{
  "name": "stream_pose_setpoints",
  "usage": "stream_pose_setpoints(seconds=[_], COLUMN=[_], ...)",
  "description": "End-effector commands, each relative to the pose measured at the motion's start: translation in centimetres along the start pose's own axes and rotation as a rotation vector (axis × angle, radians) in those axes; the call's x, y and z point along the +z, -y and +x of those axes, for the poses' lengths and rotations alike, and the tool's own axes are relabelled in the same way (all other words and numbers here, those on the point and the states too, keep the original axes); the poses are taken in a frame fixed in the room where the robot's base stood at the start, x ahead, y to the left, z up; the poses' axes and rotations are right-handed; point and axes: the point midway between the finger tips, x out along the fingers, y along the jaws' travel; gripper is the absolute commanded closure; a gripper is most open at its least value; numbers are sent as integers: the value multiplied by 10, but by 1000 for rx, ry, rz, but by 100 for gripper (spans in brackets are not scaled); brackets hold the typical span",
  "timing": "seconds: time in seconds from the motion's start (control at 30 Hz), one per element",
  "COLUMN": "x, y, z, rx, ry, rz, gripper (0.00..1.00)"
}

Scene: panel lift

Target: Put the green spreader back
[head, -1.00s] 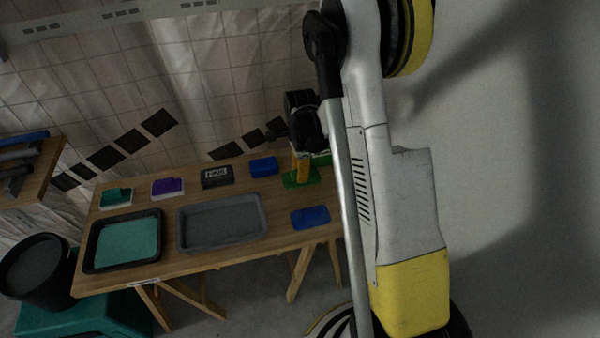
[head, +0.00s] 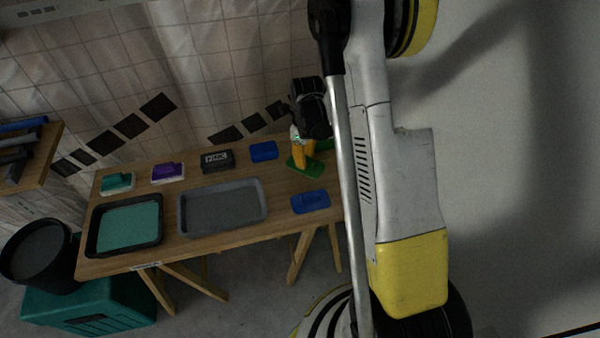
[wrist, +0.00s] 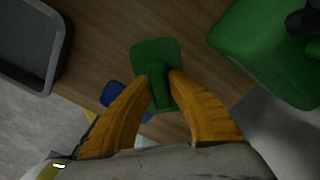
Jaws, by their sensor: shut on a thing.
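My gripper (head: 304,160) has yellow fingers and is over the right end of the wooden table. It is shut on the handle of the green spreader (head: 294,166). In the wrist view, the fingertips of my gripper (wrist: 161,78) close on both sides of the upright handle, and the spreader's flat square plate (wrist: 151,50) shows beyond them. The plate is low over the table top; I cannot tell whether it touches.
The table (head: 170,258) bears a grey tray (head: 262,190), a dark tray with teal contents (head: 158,232), a front blue piece (head: 310,201), a rear blue piece (head: 263,150), and teal, purple and black pieces behind. A green object (wrist: 262,50) is close right of the spreader.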

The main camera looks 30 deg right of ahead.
Motion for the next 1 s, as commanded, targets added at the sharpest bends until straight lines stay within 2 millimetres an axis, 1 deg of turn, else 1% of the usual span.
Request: stream_pose_setpoints(seconds=[0.03, 0.1, 0.17, 0.27, 0.4, 0.47, 0.73, 0.87, 0.9, 0.93, 1.0], x=[6, 12, 14, 15, 14, 14, 14, 14, 14, 14, 14], y=[-2, -3, -4, -4, -4, -4, -4, -4, -4, -4, -4], z=[6, 8, 10, 18, 42, 49, 48, 53, 52, 52, 52], rx=[0, 0, 0, 0, 0, 0, 0, 0, 0, 0, 0], ry=[0, 0, 0, 0, 0, 0, 0, 0, 0, 0, 0], rz=[-1, -1, -1, 0, 0, 0, 0, 0, -1, -1, -1], gripper=[100, 100, 100, 100, 100, 100, 100, 100, 72, 63, 63])
